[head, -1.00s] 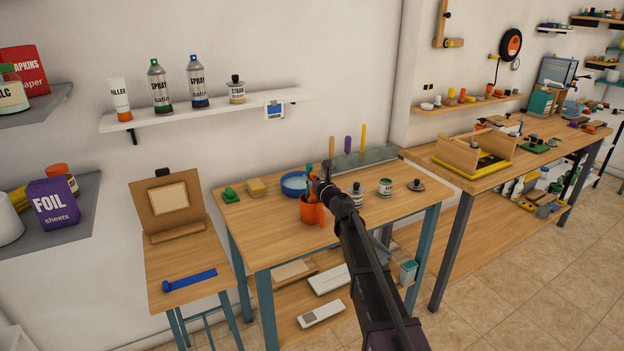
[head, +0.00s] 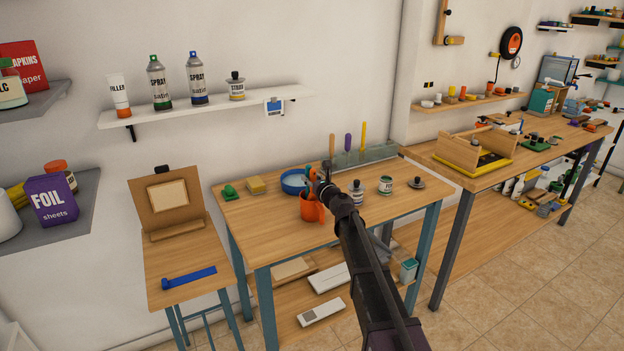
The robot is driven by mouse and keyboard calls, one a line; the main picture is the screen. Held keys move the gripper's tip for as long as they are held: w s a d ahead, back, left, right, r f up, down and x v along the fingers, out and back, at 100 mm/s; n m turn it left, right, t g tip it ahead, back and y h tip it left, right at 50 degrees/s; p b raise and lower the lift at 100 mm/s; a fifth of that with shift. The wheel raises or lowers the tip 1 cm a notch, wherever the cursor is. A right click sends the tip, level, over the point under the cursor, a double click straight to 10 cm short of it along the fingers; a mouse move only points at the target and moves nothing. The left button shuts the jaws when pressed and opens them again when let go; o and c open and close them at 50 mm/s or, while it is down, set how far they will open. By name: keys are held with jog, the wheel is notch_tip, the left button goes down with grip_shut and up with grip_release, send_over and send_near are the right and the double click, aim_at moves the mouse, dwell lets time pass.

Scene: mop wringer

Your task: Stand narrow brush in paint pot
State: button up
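An orange pot (head: 309,209) stands on the wooden workbench (head: 270,228), left of the bench's middle. Teal and orange upright pieces (head: 309,172) show just above it; I cannot tell whether they stand in the pot or are held. My gripper (head: 318,187) is at the pot's upper right and partly hides its rim. Its fingers are too small and dark to show whether they are open or shut. Three upright handles, brown (head: 332,146), purple (head: 348,143) and yellow (head: 363,136), stand in a greyish rack (head: 381,153) at the back. I cannot tell which thing is the narrow brush.
A blue bowl (head: 292,188) sits behind the pot, with a yellow block (head: 256,185) and a green item (head: 229,192) to its left. A dark-topped bottle (head: 357,199) and a labelled tin (head: 385,185) stand right of my gripper. The bench's front left is clear.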

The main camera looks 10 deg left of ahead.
dwell(0.4)
jog(key=shift+v, duration=6)
jog(key=s+d+f+n+g+h+p, duration=0.1)
jog(key=s+d+f+n+g+p, duration=0.2)
jog(key=s+n, duration=0.5)
jog(key=s+d+f+n+g+h+p, duration=0.15)
jog(key=s+f+n+g, duration=0.35)
jog(key=n, duration=0.6)
jog(key=s+d+n+g+h+p, duration=0.1)
jog(key=s+d+n+g+h, duration=0.1)
jog(key=s+d, duration=0.3)
jog(key=s+d+f+n+g+h+p, duration=0.1)
jog(key=s+d+n+g+h, duration=0.1)
jog(key=s+d+n+h, duration=0.1)
jog(key=s+d+f+n+g+h+p, duration=0.1)
jog(key=s+d+n+g+h+p, duration=0.1)
jog(key=s+d+n, duration=0.3)
jog(key=shift+s+d+f+g+h, duration=0.15)
jog(key=shift+s+d, duration=0.3)
jog(key=shift+s, duration=0.3)
jog(key=shift+s+d+r+g, duration=0.1)
jog(key=shift+s+d+g, duration=0.1)
jog(key=shift+s+d, duration=0.45)
jog(key=shift+s+d+f+g+h, duration=0.15)
jog(key=shift+s+d, duration=0.15)
jog(key=shift+s, duration=0.6)
